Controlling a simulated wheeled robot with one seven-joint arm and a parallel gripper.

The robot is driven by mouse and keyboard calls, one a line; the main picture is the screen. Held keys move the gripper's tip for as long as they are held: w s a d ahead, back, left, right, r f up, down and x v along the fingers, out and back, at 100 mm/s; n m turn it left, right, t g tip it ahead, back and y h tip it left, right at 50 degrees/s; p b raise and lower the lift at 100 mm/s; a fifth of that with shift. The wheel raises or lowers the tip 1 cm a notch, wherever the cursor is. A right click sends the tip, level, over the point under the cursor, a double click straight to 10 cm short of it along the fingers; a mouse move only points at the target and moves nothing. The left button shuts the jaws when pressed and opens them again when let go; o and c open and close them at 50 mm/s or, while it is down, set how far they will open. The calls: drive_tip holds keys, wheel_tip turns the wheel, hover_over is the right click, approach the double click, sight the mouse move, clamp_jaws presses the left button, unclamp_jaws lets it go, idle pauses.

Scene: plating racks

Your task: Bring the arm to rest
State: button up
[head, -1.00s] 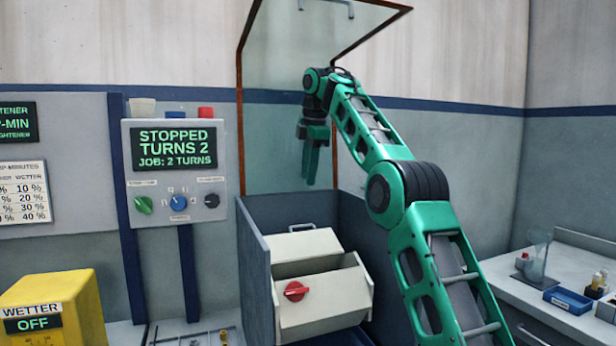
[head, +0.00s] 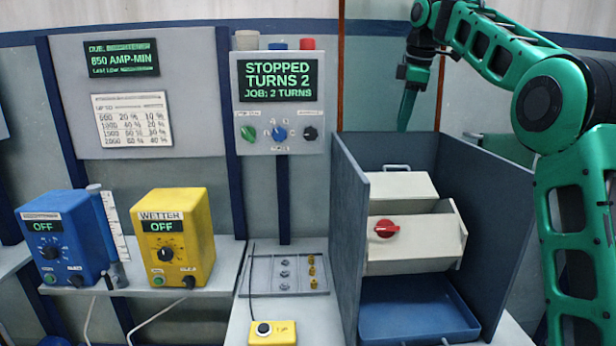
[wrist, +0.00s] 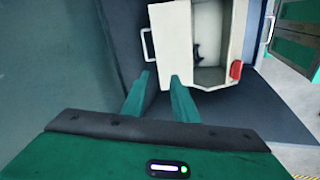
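My green arm reaches up at the right of the head view, over a grey-blue cabinet (head: 349,215). My gripper (head: 404,127) hangs fingers down, above the back of the cabinet and apart from it. In the wrist view my gripper (wrist: 161,77) shows two separate fingers with a gap and nothing between them. The cream box (head: 415,240) with a red knob (head: 387,228) sits inside the cabinet; the box also shows in the wrist view (wrist: 172,45), beyond the fingertips, with a dark piece inside.
A blue tray (head: 420,305) lies below the box. A control panel (head: 279,143) reads stopped, turns 2. A blue unit (head: 62,240) and a yellow unit (head: 173,235), both off, stand left. A small-parts tray (head: 287,275) and yellow pendant (head: 272,333) lie on the bench.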

drive_tip(key=s+d+f+m+t, duration=0.15)
drive_tip(key=s+f+m, duration=0.65)
drive_tip(key=s+f, duration=0.8)
drive_tip(key=s+d+f+m+g, duration=0.15)
drive_tip(key=s+f+m, duration=0.55)
drive_tip(key=s+f, duration=0.85)
drive_tip(key=s+d+m+g, duration=0.1)
drive_tip(key=s+d+m, duration=0.2)
drive_tip(key=s, duration=0.7)
drive_tip(key=s+d+r+m+g, duration=0.1)
drive_tip(key=s+d+m+g, duration=0.1)
drive_tip(key=s+d, duration=0.6)
drive_tip(key=shift+s+d+r+m+g, duration=0.2)
drive_tip(key=shift+s+m+g, duration=0.1)
drive_tip(key=shift+s+m, duration=0.7)
drive_tip(key=shift+s, duration=0.1)
drive_tip(key=shift+w+f+h, duration=0.3)
drive_tip(key=shift+w, duration=0.3)
